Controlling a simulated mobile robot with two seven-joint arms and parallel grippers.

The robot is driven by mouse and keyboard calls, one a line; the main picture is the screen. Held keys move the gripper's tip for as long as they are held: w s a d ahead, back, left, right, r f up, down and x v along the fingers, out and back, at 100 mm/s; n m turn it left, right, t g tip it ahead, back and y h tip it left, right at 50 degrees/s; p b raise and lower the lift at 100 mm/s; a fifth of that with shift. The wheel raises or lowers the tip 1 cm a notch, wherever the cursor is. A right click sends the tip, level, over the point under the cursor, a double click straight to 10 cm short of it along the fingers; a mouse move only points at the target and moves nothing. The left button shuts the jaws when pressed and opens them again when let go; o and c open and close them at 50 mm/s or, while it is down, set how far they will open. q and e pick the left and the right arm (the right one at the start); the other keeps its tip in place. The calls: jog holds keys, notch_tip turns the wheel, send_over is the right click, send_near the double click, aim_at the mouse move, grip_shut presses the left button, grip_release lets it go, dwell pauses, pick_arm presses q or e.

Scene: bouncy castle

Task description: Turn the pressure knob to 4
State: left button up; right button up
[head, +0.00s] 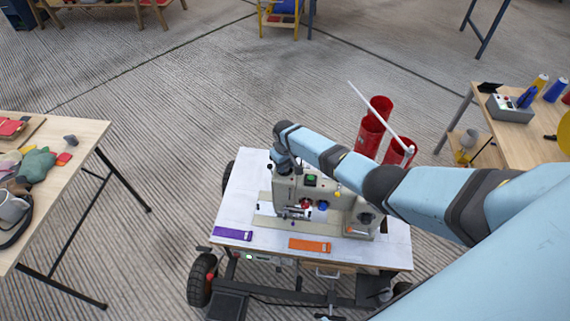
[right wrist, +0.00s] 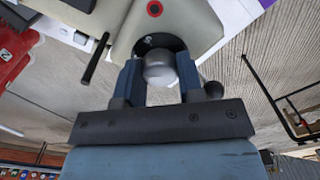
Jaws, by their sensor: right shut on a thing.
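A beige machine (head: 290,187) with coloured buttons and knobs stands on a white-topped wheeled cart (head: 232,200) in the head view. My right arm reaches over it from the right, and its wrist bends down at the machine's upper left. In the right wrist view my right gripper (right wrist: 158,72) is shut on a round grey knob (right wrist: 160,62), one finger on each side. The knob sits on a dark round dial on the machine's pale body (right wrist: 195,18). The dial's marks are too small and covered to read. My left gripper is not in view.
A purple strip (head: 232,234) and an orange strip (head: 310,245) lie on the cart's front. Red cylinders (head: 369,138) and a white rod (head: 375,112) are behind it. A left table (head: 85,133) holds small items; a right table (head: 520,145) holds a control box (head: 508,108) and spools.

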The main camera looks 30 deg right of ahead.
jog(key=o, duration=0.7)
jog(key=shift+c, duration=0.2)
jog(key=shift+r, duration=0.1)
jog(key=shift+r, duration=0.25)
notch_tip(320, 180, up, 13)
jog(key=p, duration=0.1)
jog(key=shift+s, duration=0.1)
